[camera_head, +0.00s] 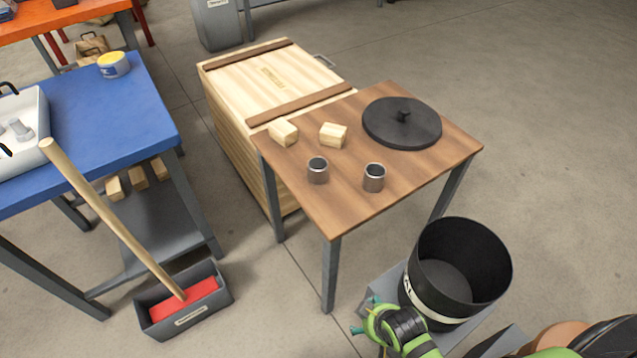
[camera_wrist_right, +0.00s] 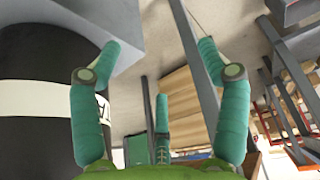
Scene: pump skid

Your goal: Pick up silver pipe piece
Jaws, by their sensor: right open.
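Two silver pipe pieces stand upright on the brown wooden table (camera_head: 235,62). The left silver pipe piece (camera_head: 318,170) and the right silver pipe piece (camera_head: 374,177) are near the table's front edge, a little apart. My right gripper (camera_head: 366,318) is low in front of the table, beside the black bucket. In the right wrist view my right gripper (camera_wrist_right: 160,70) shows its green fingers spread, with nothing between them. The pipe pieces are not seen in that view. My left gripper is not in either view.
Two wooden blocks (camera_head: 284,133) and a black lid (camera_head: 402,122) share the tabletop. A black bucket (camera_head: 460,270) stands in front of the table. A wooden crate (camera_head: 265,80) is behind it. A blue bench (camera_head: 110,125) and a grey bin with a wooden-handled tool (camera_head: 115,220) are left.

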